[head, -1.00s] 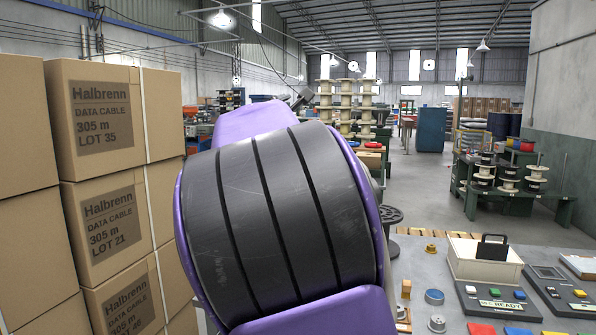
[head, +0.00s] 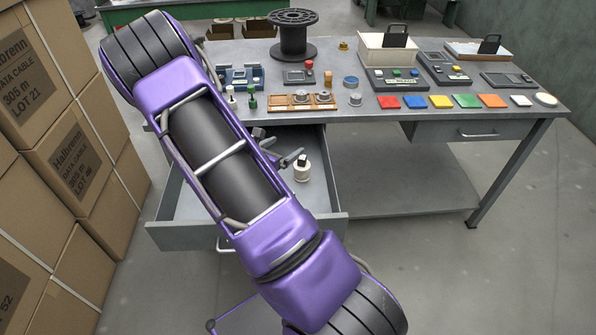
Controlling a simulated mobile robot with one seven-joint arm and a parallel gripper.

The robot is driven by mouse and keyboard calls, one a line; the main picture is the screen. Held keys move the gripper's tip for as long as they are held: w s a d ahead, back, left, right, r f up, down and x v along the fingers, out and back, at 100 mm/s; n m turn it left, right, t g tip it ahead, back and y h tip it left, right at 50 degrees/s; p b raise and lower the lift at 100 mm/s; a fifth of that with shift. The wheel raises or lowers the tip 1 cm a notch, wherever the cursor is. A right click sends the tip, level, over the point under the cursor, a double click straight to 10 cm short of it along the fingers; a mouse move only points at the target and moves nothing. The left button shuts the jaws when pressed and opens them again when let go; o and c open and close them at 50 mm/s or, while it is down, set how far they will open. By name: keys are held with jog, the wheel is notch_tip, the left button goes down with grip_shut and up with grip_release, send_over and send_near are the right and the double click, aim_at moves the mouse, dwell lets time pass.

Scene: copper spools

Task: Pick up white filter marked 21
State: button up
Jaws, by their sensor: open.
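A small white cylindrical item with a dark top (head: 302,171) stands in the open drawer (head: 330,217) under the workbench. It may be the white filter, but no number 21 can be read on it. My gripper (head: 284,157) is over the drawer, just left of and above the white item in the head view. It is open and seems empty. My purple arm hides much of the gripper and the drawer's left part.
The workbench (head: 350,75) holds a black spool (head: 293,35), a beige bin (head: 386,52), control boxes and a row of coloured tiles. Stacked cartons (head: 75,165) stand close on the left. The lower shelf (head: 400,190) is bare.

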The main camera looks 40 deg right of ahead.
notch_tip(320, 180, down, 2)
jog(key=s, duration=0.2)
send_near(300, 167)
jog(key=shift+b+x, duration=0.4)
jog(key=shift+x, duration=0.8)
jog(key=x, duration=0.7)
jog(key=shift+w+d+f, duration=0.1)
jog(key=shift+d, duration=0.1)
jog(key=c, duration=1.5)
